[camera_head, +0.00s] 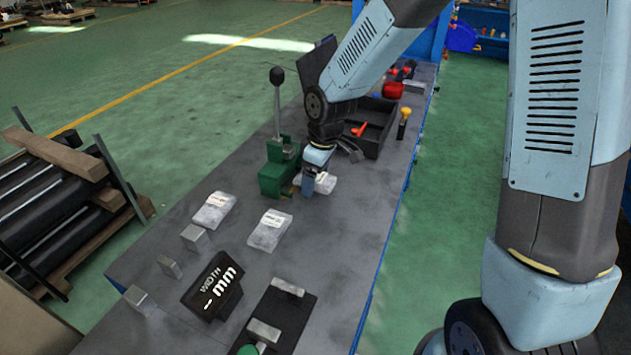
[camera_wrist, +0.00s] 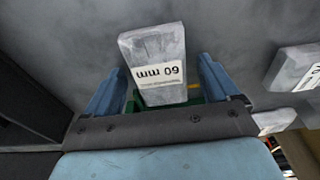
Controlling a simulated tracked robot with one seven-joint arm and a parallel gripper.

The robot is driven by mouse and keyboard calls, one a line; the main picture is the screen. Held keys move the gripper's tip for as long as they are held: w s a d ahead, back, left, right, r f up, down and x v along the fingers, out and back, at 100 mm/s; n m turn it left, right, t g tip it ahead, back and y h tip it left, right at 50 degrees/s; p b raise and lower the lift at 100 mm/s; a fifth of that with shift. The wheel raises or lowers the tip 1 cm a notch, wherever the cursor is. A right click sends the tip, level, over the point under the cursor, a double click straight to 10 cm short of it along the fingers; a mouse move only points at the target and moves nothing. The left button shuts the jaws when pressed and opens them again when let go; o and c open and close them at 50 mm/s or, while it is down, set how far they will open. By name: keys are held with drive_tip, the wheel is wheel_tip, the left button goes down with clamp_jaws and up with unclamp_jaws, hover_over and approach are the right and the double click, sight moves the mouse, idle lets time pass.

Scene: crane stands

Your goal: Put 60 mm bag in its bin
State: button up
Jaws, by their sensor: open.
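The 60 mm bag (camera_wrist: 155,60) is a grey-white packet with a white label reading "60 mm", upside down in the wrist view. It lies between the two spread blue fingers of my gripper (camera_wrist: 162,82), with a gap to the left finger; contact on the right is unclear. In the head view the bag (camera_head: 324,183) lies on the bench beside a green lever device, partly hidden by my gripper (camera_head: 309,180). My gripper is open, low over the bag. A black tray (camera_head: 375,149) stands behind it; I cannot tell which bin belongs to the bag.
The green device (camera_head: 277,175) has an upright black-knobbed lever close left of my gripper. Two more bags (camera_head: 213,210) (camera_head: 269,231) lie nearer. Metal blocks, a black "WIDTH mm" display (camera_head: 213,287) and a black plate (camera_head: 282,318) occupy the near bench. The front right bench is clear.

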drive_tip(key=shift+c, duration=0.2)
drive_tip(key=c, duration=1.4)
drive_tip(key=shift+w+r, duration=0.1)
drive_tip(key=shift+r, duration=0.45)
wheel_tip(320, 180, up, 2)
drive_tip(key=shift+d+r, duration=0.1)
drive_tip(key=shift+r, duration=0.15)
drive_tip(key=s+d+r, duration=0.2)
drive_tip(key=s+r, duration=0.1)
drive_tip(key=s+d+r, duration=0.3)
drive_tip(key=s, duration=0.1)
drive_tip(key=s+d+r, duration=0.3)
drive_tip(key=s, duration=0.1)
drive_tip(key=shift+s+d+r, duration=0.15)
drive_tip(key=shift+s+r, duration=0.05)
drive_tip(key=shift+r, duration=0.05)
